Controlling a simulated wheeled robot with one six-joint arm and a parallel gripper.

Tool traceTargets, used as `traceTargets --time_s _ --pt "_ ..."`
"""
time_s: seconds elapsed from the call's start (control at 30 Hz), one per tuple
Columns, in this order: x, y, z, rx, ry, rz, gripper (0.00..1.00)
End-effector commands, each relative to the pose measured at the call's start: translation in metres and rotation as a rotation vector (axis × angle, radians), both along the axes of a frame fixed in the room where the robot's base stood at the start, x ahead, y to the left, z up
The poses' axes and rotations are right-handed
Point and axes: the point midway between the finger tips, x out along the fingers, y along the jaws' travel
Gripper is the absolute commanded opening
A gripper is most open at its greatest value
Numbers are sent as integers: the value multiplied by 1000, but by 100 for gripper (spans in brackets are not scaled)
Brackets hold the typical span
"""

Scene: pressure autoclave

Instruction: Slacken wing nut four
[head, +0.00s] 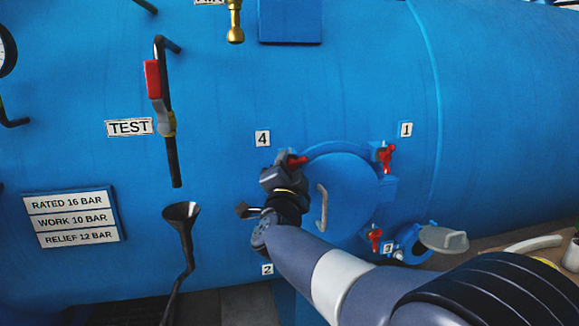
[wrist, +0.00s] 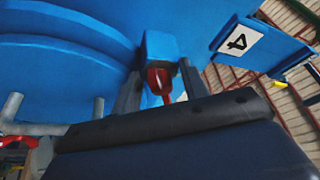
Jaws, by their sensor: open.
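Wing nut four (head: 297,161) is red and sits at the upper left of the round blue door (head: 345,185), below the label 4 (head: 262,139). My gripper (head: 284,174) is at this nut and partly covers it in the head view. In the wrist view, the red nut (wrist: 158,79) shows between the two grey fingers of my gripper (wrist: 160,85), in front of a blue lug (wrist: 160,47). The fingers are open, one on each side of the nut. I cannot tell whether either finger touches it.
Red wing nuts one (head: 386,157) and three (head: 375,237) sit on the door's right side. A door handle (head: 322,207) is just right of my gripper. A funnel (head: 181,212) and red-handled test valve (head: 153,80) stand left. My arm hides the area near label 2 (head: 267,269).

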Motion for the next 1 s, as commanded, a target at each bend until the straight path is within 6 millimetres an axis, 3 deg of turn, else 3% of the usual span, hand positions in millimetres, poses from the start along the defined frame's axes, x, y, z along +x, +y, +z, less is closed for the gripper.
traceTargets --time_s 0.3,0.8,1.0 --pt "3 0 0 0 0 0 41" --pt "2 0 0 0 0 0 0" --pt "3 -1 -3 -37 -11 -1 0"
